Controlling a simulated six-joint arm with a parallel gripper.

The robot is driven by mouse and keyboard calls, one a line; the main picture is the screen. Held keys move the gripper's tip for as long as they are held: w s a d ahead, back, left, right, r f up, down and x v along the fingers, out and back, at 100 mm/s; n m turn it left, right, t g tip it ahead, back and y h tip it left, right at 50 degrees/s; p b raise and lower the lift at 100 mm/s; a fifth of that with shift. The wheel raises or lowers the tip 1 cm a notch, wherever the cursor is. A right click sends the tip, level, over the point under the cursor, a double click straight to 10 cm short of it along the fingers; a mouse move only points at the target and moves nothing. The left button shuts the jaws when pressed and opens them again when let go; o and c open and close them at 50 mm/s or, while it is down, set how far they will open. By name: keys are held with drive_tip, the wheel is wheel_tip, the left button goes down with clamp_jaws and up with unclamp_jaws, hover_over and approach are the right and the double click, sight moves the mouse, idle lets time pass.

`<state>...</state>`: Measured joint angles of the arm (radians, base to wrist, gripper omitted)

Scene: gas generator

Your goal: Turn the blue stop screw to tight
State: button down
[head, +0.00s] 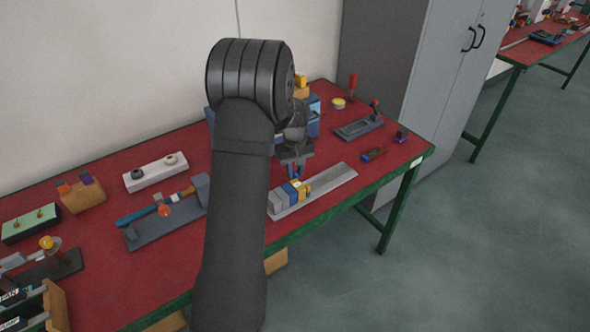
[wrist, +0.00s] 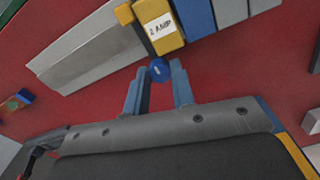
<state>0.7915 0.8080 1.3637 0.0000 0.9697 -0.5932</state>
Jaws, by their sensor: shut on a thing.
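The blue stop screw (wrist: 159,70) shows in the wrist view as a small round blue head just beside the yellow block (wrist: 158,25) labelled "2 AMP". My gripper (wrist: 158,74) has one blue-grey finger on each side of the screw head and is shut on it. The yellow block stands on a grey rail (wrist: 90,48) in a row with blue and grey blocks. The screw is too small to tell there. The screw's turn position cannot be told.
My own arm covers the middle of the head view. Left of it are a dark base with a blue-handled tool (head: 150,212) and a white block (head: 156,173). A grey tray (head: 360,127) and a screwdriver (head: 374,155) lie to the right.

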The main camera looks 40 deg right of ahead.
sight(295, 173)
drive_tip(key=shift+m, duration=0.4)
drive_tip(key=m, duration=1.1)
drive_tip(key=shift+m, duration=0.3)
idle(0.4)
drive_tip(key=c, duration=1.2)
unclamp_jaws()
wheel_tip(295, 173, up, 18)
drive_tip(key=shift+f, duration=0.25)
